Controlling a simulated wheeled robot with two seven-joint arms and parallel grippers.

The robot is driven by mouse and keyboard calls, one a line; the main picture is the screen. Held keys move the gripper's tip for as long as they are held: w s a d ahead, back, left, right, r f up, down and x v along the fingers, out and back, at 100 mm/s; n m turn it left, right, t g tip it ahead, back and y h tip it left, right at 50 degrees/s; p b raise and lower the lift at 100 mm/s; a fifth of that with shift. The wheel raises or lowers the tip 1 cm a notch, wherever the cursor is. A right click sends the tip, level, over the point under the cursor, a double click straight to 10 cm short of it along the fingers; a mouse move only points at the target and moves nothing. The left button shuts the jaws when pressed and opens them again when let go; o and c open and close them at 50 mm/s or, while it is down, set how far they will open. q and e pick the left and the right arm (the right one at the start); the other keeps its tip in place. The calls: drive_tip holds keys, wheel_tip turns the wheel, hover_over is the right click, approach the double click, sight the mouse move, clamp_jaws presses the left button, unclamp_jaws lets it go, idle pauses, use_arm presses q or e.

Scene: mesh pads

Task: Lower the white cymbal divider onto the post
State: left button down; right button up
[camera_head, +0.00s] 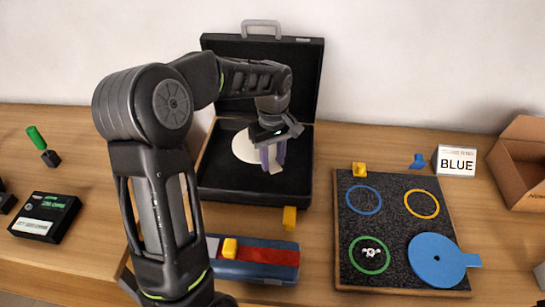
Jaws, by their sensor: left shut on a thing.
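The white cymbal divider (243,149) is a round white disc, seen over the floor of the open black case (205,192). My left gripper (272,158) points down inside the case at the disc's right side and is shut on it. The fingers cover the disc's right part. I cannot tell whether the disc touches the case floor or hangs above it. The post cannot be made out; the disc, gripper or arm may hide it. My right gripper is out of view.
A dark mesh board (395,240) with coloured rings and a blue tabbed disc (436,260) lies at right. A BLUE sign (456,161) and a cardboard box (520,165) stand behind it. A blue-red case (262,260) lies in front. The raised lid (304,75) stands behind my gripper.

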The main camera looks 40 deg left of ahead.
use_arm(q)
drive_tip(key=shift+f+b, duration=1.5)
drive_tip(key=shift+f, duration=0.8)
drive_tip(key=c, duration=1)
unclamp_jaws()
drive_tip(key=shift+o, duration=0.2)
wheel_tip(320, 180, up, 7)
drive_tip(key=shift+r+b, duration=0.15)
drive_tip(key=shift+b, duration=0.2)
drive_tip(key=shift+r, duration=0.25)
drive_tip(key=shift+r, duration=0.1)
